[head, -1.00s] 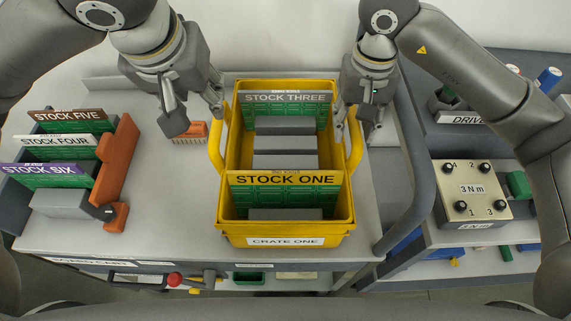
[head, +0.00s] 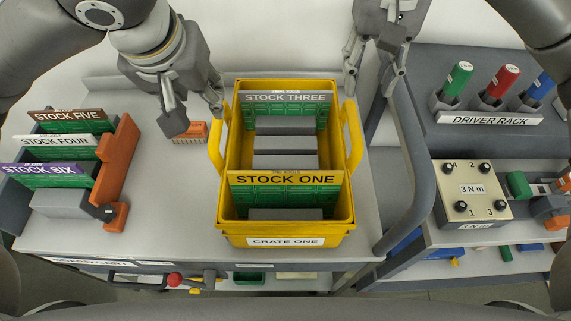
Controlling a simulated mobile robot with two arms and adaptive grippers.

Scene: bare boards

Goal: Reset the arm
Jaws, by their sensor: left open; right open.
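My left gripper (head: 197,108) is open and empty, just left of the yellow crate (head: 285,229) labelled CRATE ONE, near its left handle. My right gripper (head: 368,82) is open and empty, raised above the cart's back right corner, beyond the crate's right handle. The crate stands on the grey cart top and holds a STOCK THREE board (head: 286,99) at the back and a STOCK ONE board (head: 285,181) at the front, both upright between grey blocks.
At left, a rack with an orange end (head: 118,170) holds STOCK FIVE, FOUR and SIX boards. An orange brush-like piece (head: 191,132) lies left of the crate. At right stand a driver rack (head: 488,118) with coloured drivers and a 3 Nm box (head: 471,190). The cart's front left is clear.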

